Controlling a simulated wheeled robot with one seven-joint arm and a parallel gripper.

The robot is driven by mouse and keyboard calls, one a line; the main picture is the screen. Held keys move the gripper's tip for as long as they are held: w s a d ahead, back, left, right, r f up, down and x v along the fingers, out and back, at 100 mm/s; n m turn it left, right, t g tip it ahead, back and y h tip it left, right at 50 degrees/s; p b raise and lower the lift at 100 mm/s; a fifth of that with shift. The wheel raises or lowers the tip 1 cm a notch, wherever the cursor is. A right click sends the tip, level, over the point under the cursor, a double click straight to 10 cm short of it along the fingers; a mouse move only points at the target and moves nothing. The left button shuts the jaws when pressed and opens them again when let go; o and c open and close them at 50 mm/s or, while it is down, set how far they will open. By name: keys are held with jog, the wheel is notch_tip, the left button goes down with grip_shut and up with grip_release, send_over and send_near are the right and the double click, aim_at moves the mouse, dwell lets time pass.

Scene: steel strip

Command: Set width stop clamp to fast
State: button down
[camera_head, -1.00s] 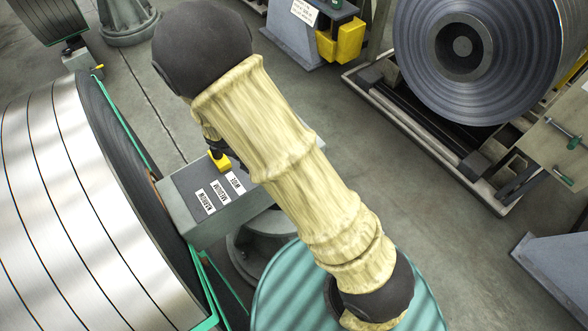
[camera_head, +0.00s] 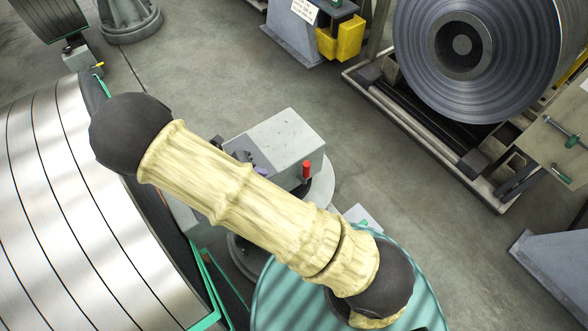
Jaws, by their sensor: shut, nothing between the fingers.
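The width stop stands beside the large steel coil at left. Its grey block (camera_head: 280,138) shows above my arm, with an upright red-topped handle (camera_head: 306,168) at its right side. I cannot tell the clamp's setting. The labelled face and the yellow piece are hidden behind my arm. My gripper (camera_head: 244,156) shows only as small dark parts at the upper edge of my arm, by the left end of the block. It is shut and empty. I cannot tell whether it touches anything. A small purple piece (camera_head: 261,171) shows beside it.
The banded steel coil (camera_head: 45,200) fills the left side. A green ribbed round top (camera_head: 275,300) is at the bottom. A dark coil (camera_head: 462,50) rests on a railed frame at upper right. A yellow bin (camera_head: 340,42) stands at the top. The floor (camera_head: 400,200) between is clear.

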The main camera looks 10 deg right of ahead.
jog(key=p, duration=0.3)
send_near(306, 175)
jog(key=f, duration=0.1)
jog(key=w+f, duration=0.1)
jog(key=f, duration=0.1)
jog(key=shift+a, duration=0.1)
jog(key=d+p, duration=0.1)
jog(key=w+d+p, duration=0.1)
jog(key=d, duration=0.1)
jog(key=shift+d, duration=0.25)
jog(key=shift+w, duration=0.1)
jog(key=shift+r+p, duration=0.1)
jog(key=shift+p, duration=0.2)
